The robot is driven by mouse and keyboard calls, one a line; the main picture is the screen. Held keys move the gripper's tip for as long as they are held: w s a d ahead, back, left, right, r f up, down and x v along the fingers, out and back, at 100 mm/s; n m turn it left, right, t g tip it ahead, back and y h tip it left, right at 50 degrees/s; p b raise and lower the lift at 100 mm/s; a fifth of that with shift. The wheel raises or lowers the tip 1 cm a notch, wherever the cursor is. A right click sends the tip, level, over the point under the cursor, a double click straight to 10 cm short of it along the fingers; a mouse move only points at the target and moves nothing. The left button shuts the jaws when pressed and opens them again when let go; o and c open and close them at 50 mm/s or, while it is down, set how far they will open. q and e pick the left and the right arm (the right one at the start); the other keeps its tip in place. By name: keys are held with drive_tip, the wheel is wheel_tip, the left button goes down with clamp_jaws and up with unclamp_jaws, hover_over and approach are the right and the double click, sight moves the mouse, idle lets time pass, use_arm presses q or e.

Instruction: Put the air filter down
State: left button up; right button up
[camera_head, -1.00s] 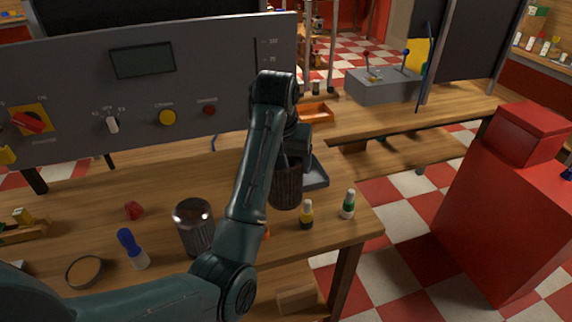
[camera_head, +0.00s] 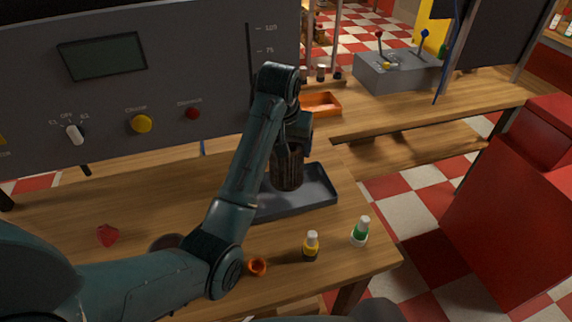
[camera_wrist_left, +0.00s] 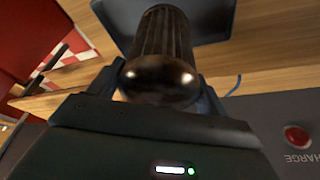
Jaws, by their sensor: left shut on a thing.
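The air filter (camera_head: 287,170) is a dark, ribbed cylinder, held roughly upright over the dark grey tray (camera_head: 318,190) on the wooden bench. My left gripper (camera_head: 290,148) is shut on its upper part. In the left wrist view the filter (camera_wrist_left: 165,35) shows its shiny rounded end between the fingers (camera_wrist_left: 158,88), with the tray (camera_wrist_left: 210,20) beyond its far end. I cannot tell whether the filter's lower end touches the tray floor. My left forearm hides the tray's left part. My right gripper is not in view.
A yellow bottle (camera_head: 311,246) and a green bottle (camera_head: 360,231) stand in front of the tray near the bench edge. An orange ring-like piece (camera_head: 257,267) and a red piece (camera_head: 107,236) lie on the bench. The grey control panel (camera_head: 210,70) rises behind. An orange bin (camera_head: 320,104) sits farther back.

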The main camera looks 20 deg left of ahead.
use_arm(q)
drive_tip(key=shift+f, duration=2.35)
drive_tip(key=shift+f, duration=0.1)
drive_tip(key=o, duration=0.9)
drive_tip(key=shift+f, duration=0.1)
drive_tip(key=shift+o, duration=0.2)
